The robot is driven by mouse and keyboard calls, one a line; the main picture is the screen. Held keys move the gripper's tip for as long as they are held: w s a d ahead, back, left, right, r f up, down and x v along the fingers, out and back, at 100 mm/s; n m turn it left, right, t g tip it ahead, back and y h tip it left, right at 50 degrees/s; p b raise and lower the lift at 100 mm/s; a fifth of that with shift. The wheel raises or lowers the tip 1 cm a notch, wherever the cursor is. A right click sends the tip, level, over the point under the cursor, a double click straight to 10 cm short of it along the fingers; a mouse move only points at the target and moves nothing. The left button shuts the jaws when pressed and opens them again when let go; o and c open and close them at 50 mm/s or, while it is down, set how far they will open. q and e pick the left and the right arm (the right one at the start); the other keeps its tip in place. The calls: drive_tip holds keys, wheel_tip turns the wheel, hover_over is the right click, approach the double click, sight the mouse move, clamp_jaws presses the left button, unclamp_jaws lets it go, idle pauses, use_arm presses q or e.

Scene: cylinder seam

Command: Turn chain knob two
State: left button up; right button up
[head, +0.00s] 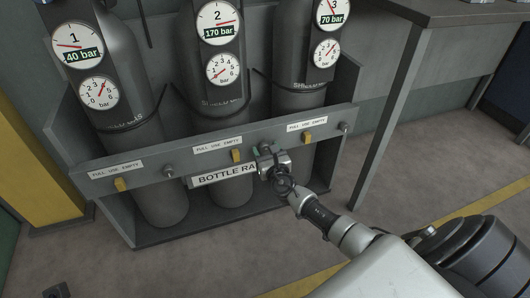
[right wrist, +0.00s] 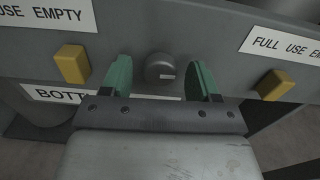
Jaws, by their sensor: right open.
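Chain knob two is the round grey knob (right wrist: 160,67) on the front rail of the bottle rack, in the middle of the right wrist view. It sits between the two green fingers of my right gripper (right wrist: 160,80), which is open. The fingers stand left and right of the knob with a gap on each side. In the head view my right gripper (head: 266,152) is at the rail in front of the second bottle's right side and mostly hides this knob. Knob one (head: 168,171) and knob three (head: 343,127) are also on the rail. My left gripper is not in view.
The rack rail (head: 130,161) carries yellow tags, one a yellow tag (right wrist: 72,64) left of the fingers, and another yellow tag (right wrist: 275,85) to the right. Three gas bottles with gauges stand behind it. A table leg (head: 387,120) stands to the right. Floor in front is open.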

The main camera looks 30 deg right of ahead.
drive_tip(key=shift+w+d, duration=0.1)
drive_tip(key=shift+w, duration=0.3)
drive_tip(key=shift+c, duration=0.2)
drive_tip(key=c, duration=0.9)
